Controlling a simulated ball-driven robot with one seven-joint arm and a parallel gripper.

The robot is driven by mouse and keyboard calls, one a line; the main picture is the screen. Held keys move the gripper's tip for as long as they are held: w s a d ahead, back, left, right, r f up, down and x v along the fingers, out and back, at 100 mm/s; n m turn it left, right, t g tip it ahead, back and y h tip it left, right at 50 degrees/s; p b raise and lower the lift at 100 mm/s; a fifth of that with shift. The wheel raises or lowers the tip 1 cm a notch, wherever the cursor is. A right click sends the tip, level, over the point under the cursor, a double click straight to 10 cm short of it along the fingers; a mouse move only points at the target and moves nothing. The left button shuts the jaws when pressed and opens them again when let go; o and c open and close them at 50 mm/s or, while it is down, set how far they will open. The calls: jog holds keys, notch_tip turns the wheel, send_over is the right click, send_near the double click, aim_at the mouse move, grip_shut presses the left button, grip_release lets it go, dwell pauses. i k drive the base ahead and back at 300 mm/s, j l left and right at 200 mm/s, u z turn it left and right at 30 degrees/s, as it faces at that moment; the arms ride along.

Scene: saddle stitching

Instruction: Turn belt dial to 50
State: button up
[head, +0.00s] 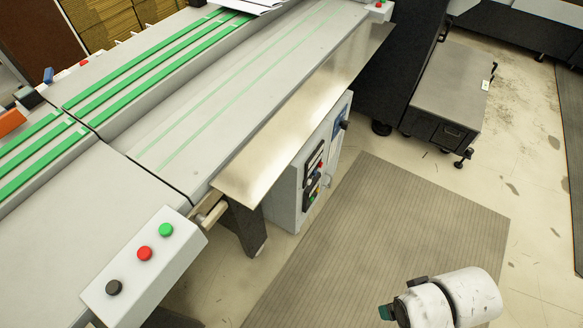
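No dial with readable numbers shows. A black knob (113,288) sits on the slanted white button box at the lower left, beside a red button (145,253) and a green button (166,230). A cabinet control panel (316,172) under the machine carries small coloured controls, and a dark knob (343,125) sits on the cabinet's side. I cannot tell which of these is the belt dial, nor any setting. A white part of my arm shows at the lower right, apart from the machine. My gripper's fingers are not visible.
The long machine bed with green belts (150,70) fills the upper left. A metal shelf (300,115) juts over the cabinet. A ribbed grey mat (400,220) lies on clear floor in front. A dark grey wheeled unit (445,95) stands at the upper right.

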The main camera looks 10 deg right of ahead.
aim_at(344, 125)
jog(key=i+l+z, duration=0.15)
jog(key=i, duration=0.4)
jog(key=i+l+z, duration=0.15)
jog(key=i, duration=0.45)
